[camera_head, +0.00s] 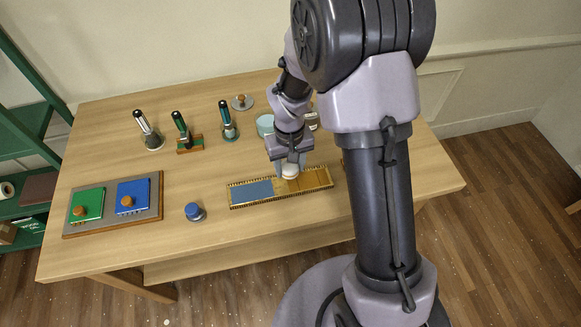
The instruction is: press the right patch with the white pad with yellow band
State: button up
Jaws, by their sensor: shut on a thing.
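A long gilt-edged board (231,203) lies on the table, with a blue left patch (252,191) and a golden-brown right patch (317,179). My gripper (290,164) points down over the board, shut on the white pad with yellow band (290,172).
A blue-topped knob (194,212) stands left of the board. A grey tray (112,217) holds a green and a blue block. A teal round dish (265,125) is behind my gripper.

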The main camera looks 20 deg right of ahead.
jog(key=shift+r+p, duration=0.65)
jog(key=shift+r, duration=0.45)
jog(key=shift+f, duration=0.1)
